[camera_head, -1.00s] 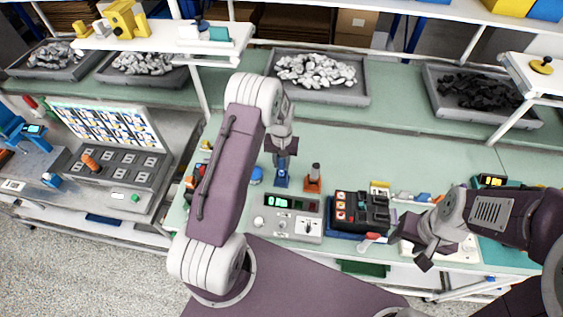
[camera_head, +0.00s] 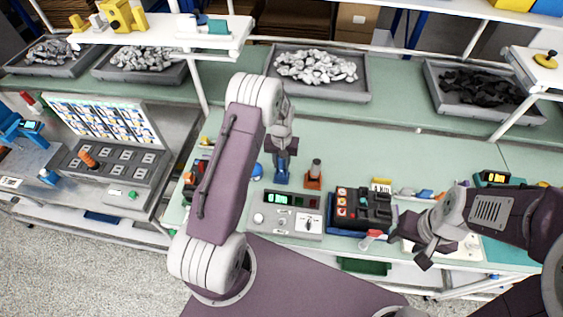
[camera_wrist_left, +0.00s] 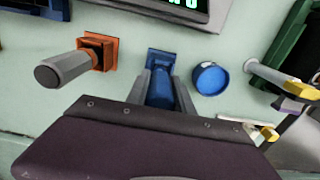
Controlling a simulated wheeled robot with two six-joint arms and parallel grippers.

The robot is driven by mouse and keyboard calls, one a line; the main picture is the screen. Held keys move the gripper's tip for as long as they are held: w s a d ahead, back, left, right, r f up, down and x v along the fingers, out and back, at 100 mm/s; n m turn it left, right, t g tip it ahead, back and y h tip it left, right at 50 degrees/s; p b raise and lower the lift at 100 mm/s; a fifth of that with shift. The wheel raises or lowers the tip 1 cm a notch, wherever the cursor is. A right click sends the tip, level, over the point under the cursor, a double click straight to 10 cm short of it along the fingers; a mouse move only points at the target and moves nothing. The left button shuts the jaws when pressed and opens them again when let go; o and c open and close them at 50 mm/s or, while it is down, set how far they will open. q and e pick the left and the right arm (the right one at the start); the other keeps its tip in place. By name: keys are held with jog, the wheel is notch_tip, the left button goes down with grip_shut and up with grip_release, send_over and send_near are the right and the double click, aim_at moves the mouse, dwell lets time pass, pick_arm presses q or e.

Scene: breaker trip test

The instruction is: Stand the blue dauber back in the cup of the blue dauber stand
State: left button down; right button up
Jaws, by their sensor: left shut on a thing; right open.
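The blue dauber stand (camera_head: 282,179) is on the green bench, left of the orange stand; it also shows in the wrist view (camera_wrist_left: 163,57). My left gripper (camera_head: 281,158) is directly over the blue stand, pointing down. In the left wrist view, its fingers (camera_wrist_left: 160,84) are shut on the blue dauber (camera_wrist_left: 160,93), whose blue part lines up with the stand. I cannot tell whether the dauber's lower end is inside the cup. My right gripper (camera_head: 424,254) is open and empty at the right, near the bench's front edge.
An orange stand (camera_head: 313,181) with a grey-handled dauber is close on the right. A round blue item (camera_wrist_left: 210,78) lies on the other side. A meter box (camera_head: 287,215) and a black breaker unit (camera_head: 362,208) are in front. Bench behind is clear.

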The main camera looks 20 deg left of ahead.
pick_arm(q)
jog(key=shift+f+b, duration=0.8)
jog(key=shift+f, duration=0.3)
jog(key=c, duration=1)
grip_release()
jog(key=shift+r, duration=0.15)
notch_tip(320, 180, up, 9)
jog(key=shift+b, duration=1.05)
